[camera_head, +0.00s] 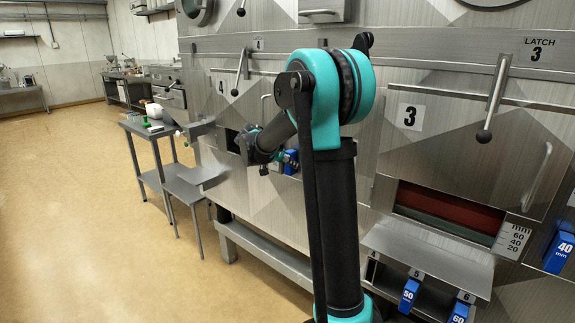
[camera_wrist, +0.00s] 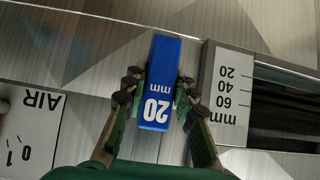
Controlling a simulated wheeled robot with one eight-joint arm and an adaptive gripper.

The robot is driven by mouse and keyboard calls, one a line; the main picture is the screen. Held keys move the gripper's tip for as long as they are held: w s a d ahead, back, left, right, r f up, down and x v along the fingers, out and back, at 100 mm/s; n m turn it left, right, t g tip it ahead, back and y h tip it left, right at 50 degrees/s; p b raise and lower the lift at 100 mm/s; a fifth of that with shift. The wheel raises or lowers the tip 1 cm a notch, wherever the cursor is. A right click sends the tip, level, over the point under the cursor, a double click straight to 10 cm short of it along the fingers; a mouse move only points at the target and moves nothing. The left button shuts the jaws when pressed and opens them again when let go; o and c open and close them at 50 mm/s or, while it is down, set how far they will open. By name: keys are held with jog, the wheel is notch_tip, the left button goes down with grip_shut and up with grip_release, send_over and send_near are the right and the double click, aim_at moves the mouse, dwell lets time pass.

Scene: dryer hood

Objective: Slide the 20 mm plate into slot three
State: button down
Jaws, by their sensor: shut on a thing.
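The 20 mm plate shows as a blue handle with a white label in the wrist view (camera_wrist: 158,85), and it shows small and blue in the head view (camera_head: 292,161). My gripper (camera_wrist: 157,90) has its dark fingers closed on both sides of this handle. In the head view my gripper (camera_head: 284,158) is at the steel front, well left of slot three. How much plate lies behind the handle is hidden. Slot three (camera_head: 450,211) is open below the panel marked 3, with a red and a dark green layer inside. A mm scale (camera_head: 512,238) is at its right end.
Another mm scale (camera_wrist: 227,90) and dark opening lie right of the handle in the wrist view, with an AIR dial (camera_wrist: 27,125) to the left. A ledge (camera_head: 430,255) juts below slot three, above the blue 50 mm (camera_head: 409,294) and 60 mm handles. Latch lever 3 (camera_head: 494,98) hangs above.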

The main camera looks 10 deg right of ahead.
jog(key=shift+w+d, duration=0.1)
jog(key=shift+d, duration=0.1)
jog(key=c, duration=1.1)
grip_release()
jog(key=shift+c, duration=0.2)
jog(key=v, duration=1.2)
jog(key=s+f+n+g+y, duration=0.1)
jog(key=s+f+n+y, duration=0.3)
jog(key=s+f, duration=0.8)
jog(key=s+f+n+g+y, duration=0.1)
jog(key=s+f+n+y, duration=0.3)
jog(key=s+f, duration=0.9)
jog(key=s+d+n, duration=0.1)
jog(key=s+n, duration=0.1)
jog(key=s, duration=0.5)
jog(key=shift+s+n, duration=0.3)
jog(key=shift+n, duration=0.1)
